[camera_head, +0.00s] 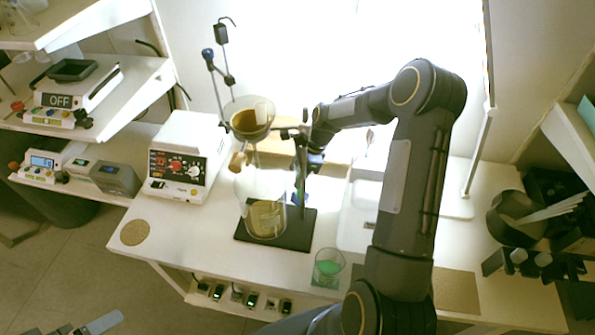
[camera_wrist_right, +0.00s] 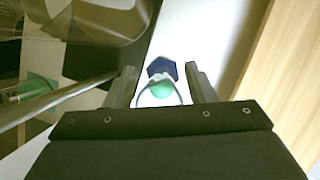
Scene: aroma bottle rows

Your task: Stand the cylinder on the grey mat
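The cylinder (camera_wrist_right: 161,92) is clear, with green liquid and a blue foot. In the right wrist view I look down into it, between the two fingers of my right gripper (camera_wrist_right: 160,72). The fingers are apart, with a small gap on each side of it. In the head view the cylinder (camera_head: 299,197) stands behind the stand's rod, partly hidden by it and by my right gripper (camera_head: 310,148). A greyish-tan mat (camera_head: 456,291) lies bare at the table's front right. My left gripper (camera_head: 88,325) shows only partly at the bottom left edge.
A ring stand with a dark base (camera_head: 302,232) holds a funnel (camera_head: 249,118) above a glass vessel (camera_head: 263,205). A beaker with green liquid (camera_head: 328,267) stands in front. A white stirrer device (camera_head: 187,157) is at left, and a round cork mat (camera_head: 135,232) lies at the left front.

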